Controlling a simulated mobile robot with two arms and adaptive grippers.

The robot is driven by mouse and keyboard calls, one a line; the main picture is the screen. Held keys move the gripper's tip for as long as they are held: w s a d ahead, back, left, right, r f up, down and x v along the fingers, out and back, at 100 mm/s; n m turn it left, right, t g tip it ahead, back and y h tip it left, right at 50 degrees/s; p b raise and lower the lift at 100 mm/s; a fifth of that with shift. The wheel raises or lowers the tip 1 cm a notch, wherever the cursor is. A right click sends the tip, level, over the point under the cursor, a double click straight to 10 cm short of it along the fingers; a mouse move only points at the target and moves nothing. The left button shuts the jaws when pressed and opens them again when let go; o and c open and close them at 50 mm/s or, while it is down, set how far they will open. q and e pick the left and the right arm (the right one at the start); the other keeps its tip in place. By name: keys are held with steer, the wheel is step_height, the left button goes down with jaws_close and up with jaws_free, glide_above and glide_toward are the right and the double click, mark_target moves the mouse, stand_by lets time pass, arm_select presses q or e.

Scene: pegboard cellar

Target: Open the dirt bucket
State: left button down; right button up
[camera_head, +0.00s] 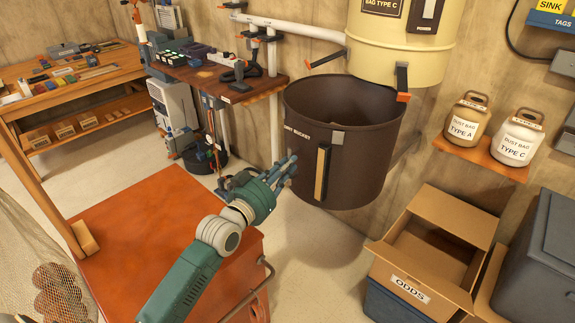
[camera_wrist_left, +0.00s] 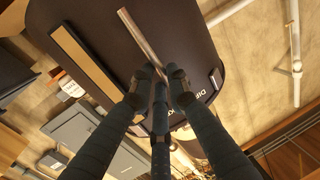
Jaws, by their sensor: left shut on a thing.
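The dirt bucket (camera_head: 345,145) is a large dark brown round tub below the cream drum (camera_head: 400,50). Its mouth is open towards the head camera and its dark inside shows. A tan strip (camera_head: 322,172) runs down its front. My left gripper (camera_head: 287,168) is at the bucket's left front side. In the left wrist view its fingers (camera_wrist_left: 160,78) are shut on a pale metal bar (camera_wrist_left: 140,32) on the bucket's wall (camera_wrist_left: 185,35). In the head view the gripper hides this bar. My right gripper is out of view.
Black latches with orange tips (camera_head: 403,97) hang from the drum. An orange-red cabinet top (camera_head: 130,225) lies below my left arm. An open cardboard box (camera_head: 440,235) stands at right. A shelf (camera_head: 490,155) holds two dust bag jars. Bare floor shows in front of the bucket.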

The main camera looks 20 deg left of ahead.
arm_select(q)
steer(key=c, duration=1.7)
jaws_free()
steer(key=shift+o, duration=0.2)
steer(key=s+a, duration=0.1)
steer(key=s, duration=1)
steer(key=shift+s+a, duration=0.4)
steer(key=shift+f, duration=0.1)
